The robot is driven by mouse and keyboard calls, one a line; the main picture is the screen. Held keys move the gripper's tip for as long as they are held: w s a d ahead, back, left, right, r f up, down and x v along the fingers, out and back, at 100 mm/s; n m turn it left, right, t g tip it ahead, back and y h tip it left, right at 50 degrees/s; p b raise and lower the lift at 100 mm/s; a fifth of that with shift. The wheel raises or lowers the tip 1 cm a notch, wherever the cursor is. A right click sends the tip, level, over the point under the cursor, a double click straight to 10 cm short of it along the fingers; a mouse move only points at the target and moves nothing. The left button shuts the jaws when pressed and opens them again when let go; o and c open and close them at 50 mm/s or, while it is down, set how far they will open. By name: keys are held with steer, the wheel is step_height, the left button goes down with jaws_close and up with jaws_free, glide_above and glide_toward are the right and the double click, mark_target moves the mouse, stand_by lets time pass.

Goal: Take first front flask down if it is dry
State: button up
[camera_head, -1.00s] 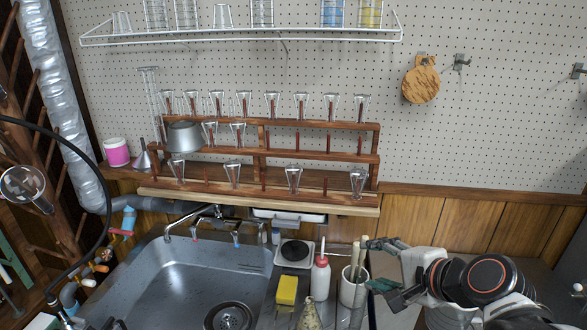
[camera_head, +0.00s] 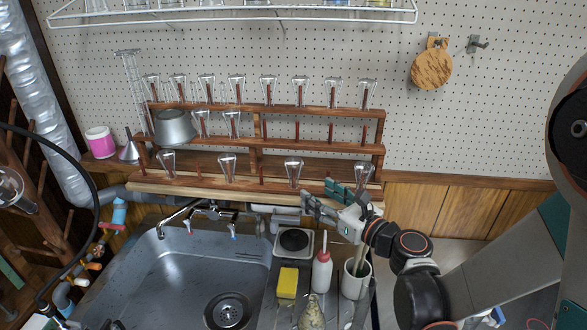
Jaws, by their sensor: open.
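The wooden drying rack (camera_head: 320,148) stands against the pegboard behind the sink, with clear flasks upside down on its pegs. Its front row holds several flasks: the leftmost front flask (camera_head: 167,163), a second front flask (camera_head: 227,167), a third front flask (camera_head: 293,172) and the rightmost front flask (camera_head: 363,173). Whether any is wet or dry inside is too small to tell. My gripper (camera_head: 324,196) is open and empty. In the picture it is just below the rack's front row, between the third and rightmost flasks. My gripper partly covers the rack's front edge.
A metal beaker (camera_head: 174,127) sits on the rack's middle tier at left. The sink (camera_head: 185,268) is below. A yellow sponge (camera_head: 288,281), a red-and-white bottle (camera_head: 322,271) and a white brush cup (camera_head: 356,279) stand right of it. A wire shelf (camera_head: 240,17) hangs above.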

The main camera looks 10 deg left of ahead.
mark_target(297, 180)
steer(key=b+x, duration=0.2)
steer(key=x, duration=0.8)
steer(key=shift+w+a, duration=0.3)
steer(key=shift+w, duration=0.1)
steer(key=c, duration=1.1)
